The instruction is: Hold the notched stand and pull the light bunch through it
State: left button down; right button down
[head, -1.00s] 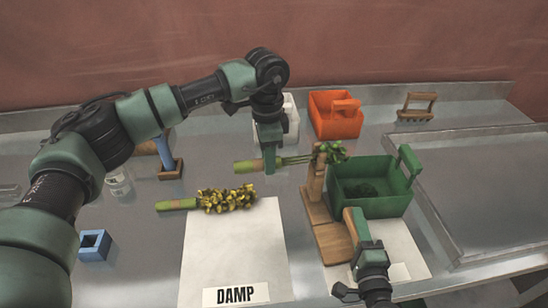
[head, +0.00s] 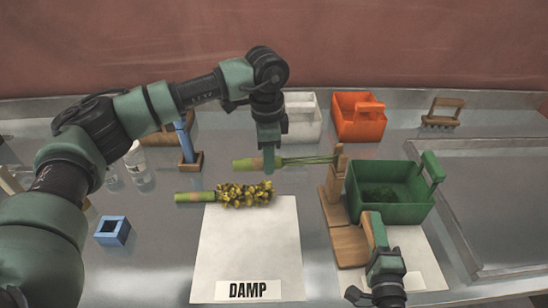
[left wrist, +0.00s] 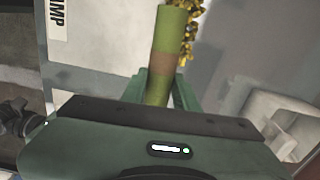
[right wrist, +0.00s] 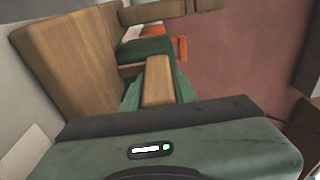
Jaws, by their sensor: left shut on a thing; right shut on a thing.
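The wooden notched stand (head: 332,192) stands upright on its flat base at the right of the table. My right gripper (head: 378,232) is shut on its wooden grip, which also shows between the fingers in the right wrist view (right wrist: 158,82). My left gripper (head: 268,160) is shut on the light bunch (head: 244,164) by its green, brown-banded handle, seen in the left wrist view (left wrist: 168,45). Its thin bare stems run right to the stand's top. No leaves show on them. A yellow-flowered bunch (head: 245,193) lies below, apart from it.
A green crate (head: 408,212) with dark green bits inside stands right of the stand. White and orange (head: 360,117) crates stand behind. A white sheet marked DAMP (head: 250,250) lies in front. A blue post and bottles stand left.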

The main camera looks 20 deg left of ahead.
pick_arm(q)
jog(key=shift+s+a, duration=0.25)
jog(key=shift+a, duration=0.25)
jog(key=shift+s+a, duration=0.2)
jog(key=shift+a, duration=0.3)
pick_arm(e)
jog(key=shift+d+f, duration=0.1)
pick_arm(q)
jog(key=shift+r, duration=0.1)
jog(key=shift+s+a+r, duration=0.15)
jog(key=shift+a+r, duration=0.15)
jog(key=shift+r, duration=0.85)
jog(key=shift+s+a+r, duration=0.1)
jog(key=shift+a+r, duration=0.2)
jog(key=shift+r, duration=0.85)
jog(key=shift+s+a+r, duration=0.15)
jog(key=shift+a+r, duration=0.15)
jog(key=shift+r, duration=0.85)
pick_arm(e)
jog(key=c, duration=1)
grip_release()
jog(key=shift+c, duration=0.2)
jog(key=v, duration=1.2)
